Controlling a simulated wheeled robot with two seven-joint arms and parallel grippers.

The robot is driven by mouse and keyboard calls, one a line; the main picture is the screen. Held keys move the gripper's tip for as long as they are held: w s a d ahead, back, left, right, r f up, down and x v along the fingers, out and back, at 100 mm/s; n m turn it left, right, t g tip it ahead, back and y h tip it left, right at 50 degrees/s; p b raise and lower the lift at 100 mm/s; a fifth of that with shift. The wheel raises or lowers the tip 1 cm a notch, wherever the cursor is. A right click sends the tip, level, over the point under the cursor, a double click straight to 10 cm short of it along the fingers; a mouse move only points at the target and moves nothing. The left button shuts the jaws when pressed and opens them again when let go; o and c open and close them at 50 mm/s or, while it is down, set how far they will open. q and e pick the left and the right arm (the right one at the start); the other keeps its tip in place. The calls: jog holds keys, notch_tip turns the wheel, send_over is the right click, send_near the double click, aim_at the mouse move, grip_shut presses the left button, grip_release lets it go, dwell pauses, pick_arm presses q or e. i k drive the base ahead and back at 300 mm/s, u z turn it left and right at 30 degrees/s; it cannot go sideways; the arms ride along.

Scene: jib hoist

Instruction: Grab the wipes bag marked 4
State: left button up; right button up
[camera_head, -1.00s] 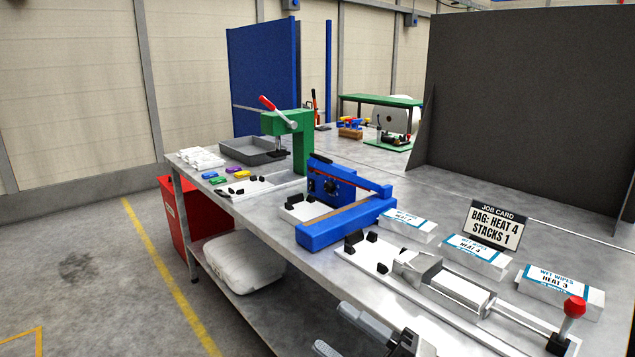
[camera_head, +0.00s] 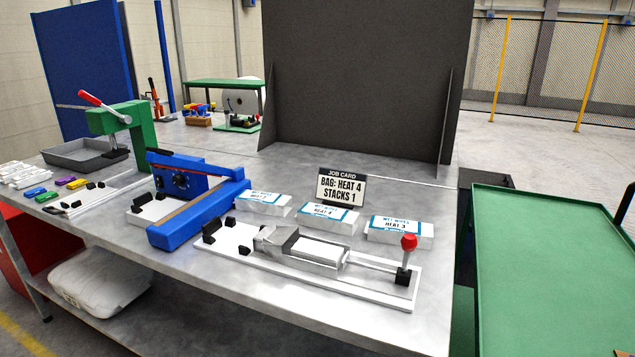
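Three white wipes bags with blue-edged labels lie in a row on the grey workbench. The middle wipes bag (camera_head: 328,217) appears to read "HEAT 4". The right wipes bag (camera_head: 400,231) reads "HEAT 3". The number on the left wipes bag (camera_head: 263,204) is too small to read surely. A job card (camera_head: 341,188) behind the middle bag reads "BAG: HEAT 4, STACKS 1". Neither of my grippers shows in the head view.
A white-based fixture with a red-knobbed lever (camera_head: 408,243) lies in front of the bags. A blue sealer (camera_head: 190,215) and a green press (camera_head: 120,120) stand to the left. A dark panel (camera_head: 365,80) rises behind. A green-topped surface (camera_head: 545,260) stands at the right.

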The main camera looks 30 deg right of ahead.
aim_at(341, 221)
jog(key=u, duration=1.35)
jog(key=i, duration=1.35)
jog(key=z, duration=3)
